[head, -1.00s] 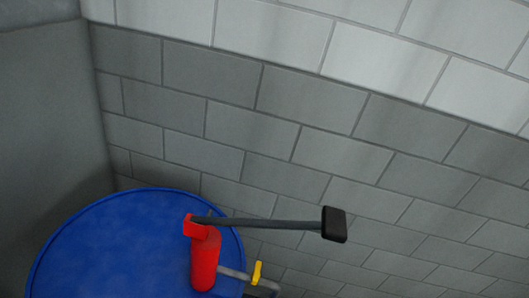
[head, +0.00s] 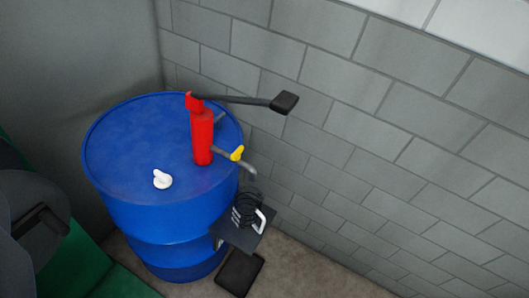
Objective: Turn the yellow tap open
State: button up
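The yellow tap (head: 237,153) is a small handle on the grey spout pipe (head: 222,151) of a red hand pump (head: 202,136). The pump stands upright on top of a blue drum (head: 120,170), near its right side. A long dark lever with a black grip (head: 285,102) reaches right from the pump's top. The spout bends down past the drum's rim. I cannot tell from here whether the tap is open or closed. My gripper is not in view.
A white cap-like piece (head: 162,179) lies on the drum top. A dark tray with a coiled black item and light handle (head: 259,220) is beside the drum, above a dark box (head: 240,272) on the floor. Dark and green shapes (head: 85,262) fill the lower left.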

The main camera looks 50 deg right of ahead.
aim_at(236, 154)
jog(key=z, duration=0.2)
jog(key=k, duration=0.15)
jog(key=z, duration=0.65)
jog(key=i, duration=1.05)
jog(key=z, duration=1.3)
jog(key=k, duration=1.2)
jog(key=u, duration=0.75)
